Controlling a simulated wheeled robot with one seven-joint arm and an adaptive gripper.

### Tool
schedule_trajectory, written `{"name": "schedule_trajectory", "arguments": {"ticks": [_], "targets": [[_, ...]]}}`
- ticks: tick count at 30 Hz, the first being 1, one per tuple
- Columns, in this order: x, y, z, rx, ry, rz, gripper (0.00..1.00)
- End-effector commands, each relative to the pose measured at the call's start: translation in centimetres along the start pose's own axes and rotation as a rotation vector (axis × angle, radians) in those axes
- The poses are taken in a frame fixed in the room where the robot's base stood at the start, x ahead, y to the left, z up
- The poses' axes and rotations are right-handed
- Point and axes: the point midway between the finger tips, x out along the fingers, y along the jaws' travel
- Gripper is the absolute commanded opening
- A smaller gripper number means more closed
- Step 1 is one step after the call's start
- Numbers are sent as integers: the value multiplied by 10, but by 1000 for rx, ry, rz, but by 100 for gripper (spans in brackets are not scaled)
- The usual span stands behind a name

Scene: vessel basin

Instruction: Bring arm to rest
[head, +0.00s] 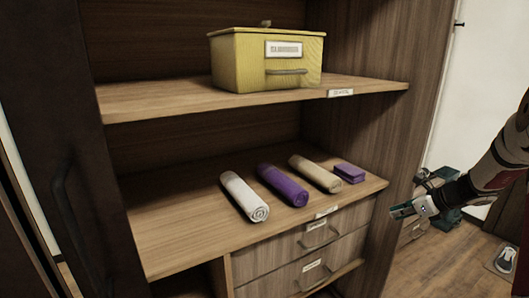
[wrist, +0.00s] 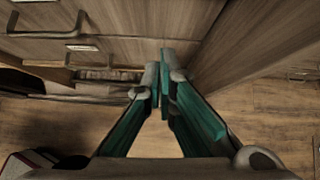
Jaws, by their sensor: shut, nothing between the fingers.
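My gripper (head: 403,210) is at the right of the head view, in front of the cabinet's right side panel and outside the shelf. In the wrist view my gripper (wrist: 162,105) shows its two teal fingers with the tips brought together and nothing between them. My arm comes in from the right edge of the head view. The gripper is apart from the rolled cloths and holds none of them.
A white roll (head: 244,197), a purple roll (head: 282,185), a beige roll (head: 315,174) and a folded purple cloth (head: 350,172) lie on the lower shelf. A yellow box (head: 240,62) stands above. Drawers (head: 312,234) are below. Shoes (head: 504,261) lie at the right.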

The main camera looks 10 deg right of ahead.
Motion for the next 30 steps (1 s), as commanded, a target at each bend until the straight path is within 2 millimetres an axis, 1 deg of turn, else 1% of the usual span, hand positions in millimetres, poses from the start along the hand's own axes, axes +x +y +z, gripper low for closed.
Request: {"name": "schedule_trajectory", "arguments": {"ticks": [1,2,4,5,6,8,9,11,12,14,15,17,18,20,21,24,27,30], "targets": [[-6,13,16,-59,1,16,0],[-10,23,24,-104,5,31,0],[-21,52,45,-233,17,70,0],[-28,67,55,-297,22,90,0],[-36,87,67,-386,30,116,0],[-50,119,80,-520,41,159,0],[-60,140,88,-608,48,186,0],[-74,170,97,-738,59,228,0],[-84,191,101,-824,65,257,0],[-100,220,105,-953,74,298,0],[-110,240,105,-1037,80,326,0],[-126,267,104,-1164,89,367,0],[-137,285,102,-1247,95,393,0],[-154,310,96,-1371,103,435,0],[-164,326,91,-1452,109,463,0],[-192,362,74,-1650,124,531,0],[-218,392,52,-1845,141,599,0],[-241,415,26,-2029,160,667,0]]}}
